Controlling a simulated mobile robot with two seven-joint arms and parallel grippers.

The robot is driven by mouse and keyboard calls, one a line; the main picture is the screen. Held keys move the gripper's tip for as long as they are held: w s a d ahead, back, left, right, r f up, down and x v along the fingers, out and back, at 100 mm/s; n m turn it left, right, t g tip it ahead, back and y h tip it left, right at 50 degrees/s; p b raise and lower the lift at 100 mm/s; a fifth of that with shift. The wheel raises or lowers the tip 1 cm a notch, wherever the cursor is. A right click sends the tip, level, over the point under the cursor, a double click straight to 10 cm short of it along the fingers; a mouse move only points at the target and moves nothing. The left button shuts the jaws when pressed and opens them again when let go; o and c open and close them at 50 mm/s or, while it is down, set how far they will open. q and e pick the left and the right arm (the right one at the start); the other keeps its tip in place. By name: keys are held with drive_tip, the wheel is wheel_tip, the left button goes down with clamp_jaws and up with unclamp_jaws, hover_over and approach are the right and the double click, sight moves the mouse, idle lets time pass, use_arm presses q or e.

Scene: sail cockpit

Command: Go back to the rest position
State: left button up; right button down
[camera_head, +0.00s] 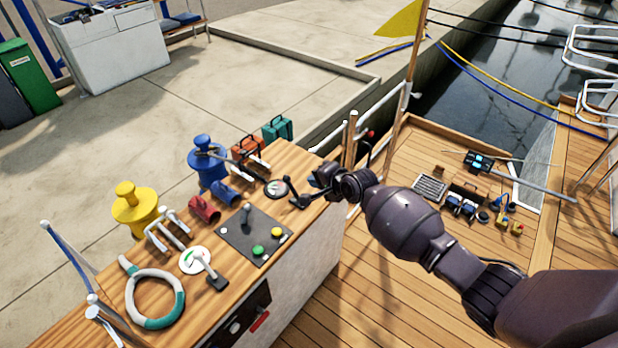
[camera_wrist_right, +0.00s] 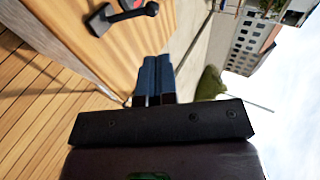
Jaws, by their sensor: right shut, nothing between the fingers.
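My right arm reaches in from the lower right of the head view. My right gripper (camera_head: 316,181) is at the right end of the wooden console top (camera_head: 225,290), close to a black lever (camera_head: 292,192). In the right wrist view its two blue-grey fingers (camera_wrist_right: 153,80) are together with nothing between them. The black lever (camera_wrist_right: 122,16) shows there at the top, apart from the fingertips. My left gripper is in neither view.
A wooden pole (camera_head: 405,75) stands behind my right gripper. Open deck (camera_head: 350,310) lies right of the console.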

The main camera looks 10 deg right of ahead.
drive_tip(key=shift+s+d+r, duration=0.15)
drive_tip(key=shift+s+r, duration=0.05)
drive_tip(key=shift+s, duration=0.15)
idle(0.4)
wheel_tip(320, 180, up, 6)
drive_tip(key=s+a+r+n+t, duration=0.1)
drive_tip(key=s+n+t, duration=0.15)
drive_tip(key=n, duration=0.85)
drive_tip(key=s+d+f+h, duration=0.2)
drive_tip(key=s+d+f, duration=0.1)
drive_tip(key=s, duration=0.8)
drive_tip(key=s+d+f+g+h, duration=0.1)
drive_tip(key=s+d+f, duration=0.3)
drive_tip(key=s, duration=0.8)
drive_tip(key=s+d+f+n+h, duration=0.1)
drive_tip(key=s+d+f+h, duration=0.2)
drive_tip(key=s, duration=0.9)
wheel_tip(320, 180, down, 4)
drive_tip(key=shift+d+r+g, duration=0.1)
drive_tip(key=shift+d+g, duration=0.25)
drive_tip(key=shift+d, duration=0.1)
